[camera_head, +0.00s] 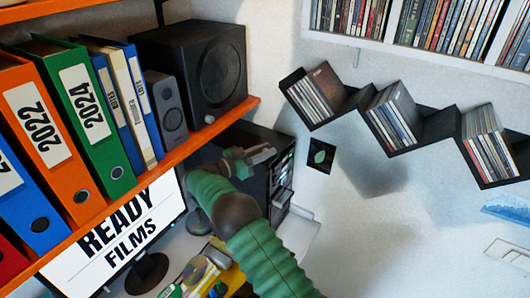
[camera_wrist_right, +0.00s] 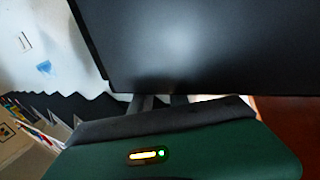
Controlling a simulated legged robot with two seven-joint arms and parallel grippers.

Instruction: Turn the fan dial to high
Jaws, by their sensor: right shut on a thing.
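The black computer tower (camera_head: 248,140) stands under the orange shelf, its narrow front panel (camera_head: 281,172) facing right. My right gripper (camera_head: 266,154) is at the upper part of that front panel, its fingers shut on what appears to be the fan dial. The dial itself is hidden by the fingers, so its setting cannot be read. In the right wrist view, the gripper's fingers (camera_wrist_right: 165,103) reach up to the large dark side of the tower (camera_wrist_right: 210,45). My left gripper is not in view.
The orange shelf (camera_head: 215,128) carries binders (camera_head: 95,120) and a black speaker (camera_head: 195,65) close above my arm. A monitor (camera_head: 120,235) stands at lower left. A black zigzag shelf (camera_head: 435,130) with discs hangs on the right wall.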

